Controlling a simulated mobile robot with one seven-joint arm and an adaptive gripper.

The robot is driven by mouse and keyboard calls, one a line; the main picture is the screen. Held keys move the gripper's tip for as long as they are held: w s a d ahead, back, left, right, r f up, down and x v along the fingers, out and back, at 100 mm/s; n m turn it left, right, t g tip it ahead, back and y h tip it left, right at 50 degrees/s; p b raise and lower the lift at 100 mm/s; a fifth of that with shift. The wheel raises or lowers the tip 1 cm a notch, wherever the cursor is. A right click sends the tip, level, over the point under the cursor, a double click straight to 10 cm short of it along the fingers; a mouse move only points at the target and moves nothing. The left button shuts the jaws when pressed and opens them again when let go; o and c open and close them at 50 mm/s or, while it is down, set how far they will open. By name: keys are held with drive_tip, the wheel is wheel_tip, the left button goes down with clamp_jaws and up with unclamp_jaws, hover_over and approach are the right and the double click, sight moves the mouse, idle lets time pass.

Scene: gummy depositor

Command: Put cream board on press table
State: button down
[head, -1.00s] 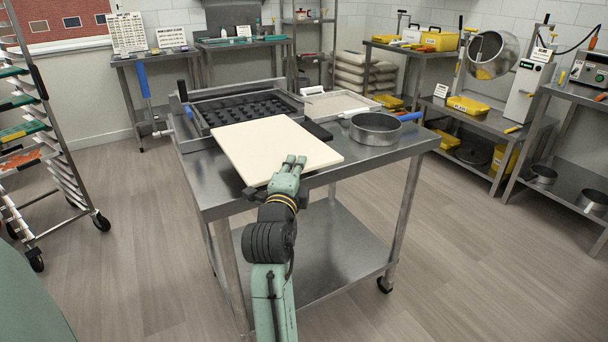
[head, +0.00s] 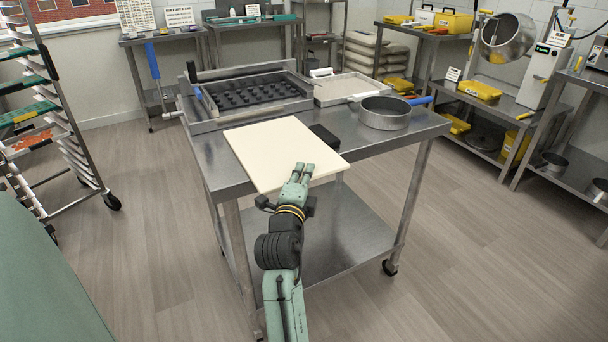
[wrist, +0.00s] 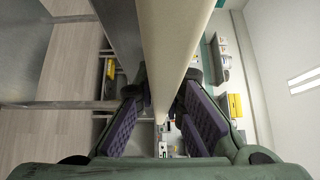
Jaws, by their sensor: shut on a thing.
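The cream board (head: 278,150) is a flat pale square. In the head view its far part is over the front of the steel table (head: 213,168), and its near corner juts past the table's front edge. My gripper (head: 300,172) is shut on the near edge of the board. In the wrist view the board (wrist: 172,50) runs edge-on between the purple finger pads of my gripper (wrist: 160,112). I cannot tell whether the board's underside touches the tabletop.
On the table stand a dark moulded tray (head: 250,92), a shallow pale tray (head: 345,90), a round steel sieve (head: 385,113) and a small black block (head: 324,136). A wheeled rack (head: 60,110) stands at left. The floor (head: 480,240) at right is clear.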

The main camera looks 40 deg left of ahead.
drive_tip(key=c, duration=1.7)
unclamp_jaws()
drive_tip(key=shift+r, duration=0.15)
